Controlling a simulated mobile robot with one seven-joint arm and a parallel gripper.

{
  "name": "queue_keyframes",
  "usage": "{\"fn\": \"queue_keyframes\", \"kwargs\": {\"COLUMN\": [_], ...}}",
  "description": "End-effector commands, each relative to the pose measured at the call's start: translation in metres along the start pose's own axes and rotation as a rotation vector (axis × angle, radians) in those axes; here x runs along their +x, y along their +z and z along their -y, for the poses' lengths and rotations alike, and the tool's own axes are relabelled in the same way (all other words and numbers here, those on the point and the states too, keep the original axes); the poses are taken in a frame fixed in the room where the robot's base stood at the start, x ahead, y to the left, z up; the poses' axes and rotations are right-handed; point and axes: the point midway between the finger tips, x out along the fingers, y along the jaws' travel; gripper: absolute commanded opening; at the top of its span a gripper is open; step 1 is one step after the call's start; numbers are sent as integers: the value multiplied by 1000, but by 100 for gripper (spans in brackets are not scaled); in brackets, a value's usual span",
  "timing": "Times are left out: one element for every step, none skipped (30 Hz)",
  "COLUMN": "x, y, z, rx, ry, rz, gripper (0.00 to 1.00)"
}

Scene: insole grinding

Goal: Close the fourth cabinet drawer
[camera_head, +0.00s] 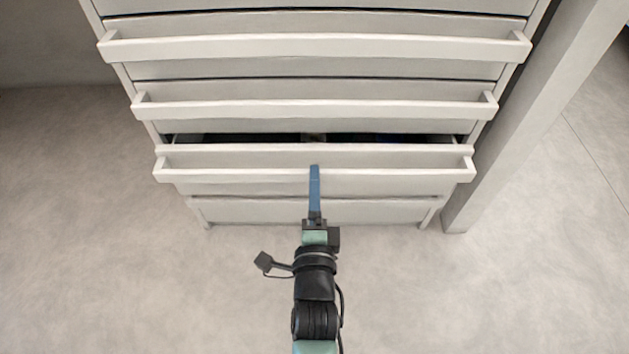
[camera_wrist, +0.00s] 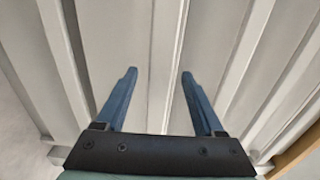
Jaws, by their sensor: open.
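A pale cabinet drawer (camera_head: 230,174), second from the bottom in the head view, stands partly out. A dark gap (camera_head: 380,138) shows above its front, with dark contents hard to make out. A long bar handle runs across its front. My gripper (camera_head: 314,168) is at the middle of this handle, its blue fingers overlapping it in the head view; I cannot tell whether they touch. In the wrist view my gripper (camera_wrist: 158,73) is open, with two blue fingers apart and nothing held between them. Pale drawer fronts (camera_wrist: 160,40) and handle bars lie beyond the fingertips.
The drawers above, with bar handles (camera_head: 315,47) and (camera_head: 315,108), look shut. A lower panel (camera_head: 250,210) sits below the open drawer. A grey post (camera_head: 530,110) stands close at the cabinet's right. The floor (camera_head: 120,270) is clear at both sides.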

Motion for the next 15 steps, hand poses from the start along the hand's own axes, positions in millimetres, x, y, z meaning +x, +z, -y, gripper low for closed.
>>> {"fn": "queue_keyframes", "kwargs": {"x": [9,13,18,20,23,26,28,30,31,32,33,33,33,33,33], "y": [-1,-1,-1,0,0,-1,-1,0,0,0,0,0,0,0,0], "z": [-2,-1,-1,-1,-1,-1,-1,0,0,0,0,0,0,0,0], "rx": [0,-1,-1,0,-1,-1,0,0,-1,-1,-2,-1,-1,-1,-1], "ry": [-4,-3,-2,-1,-1,-1,-1,-1,-1,-1,-1,0,0,0,0], "rz": [-2,-2,-2,-1,-1,-1,-1,-1,0,0,0,0,0,0,0], "gripper": [70,70,70,70,70,70,70,70,70,70,70,70,70,70,70]}}
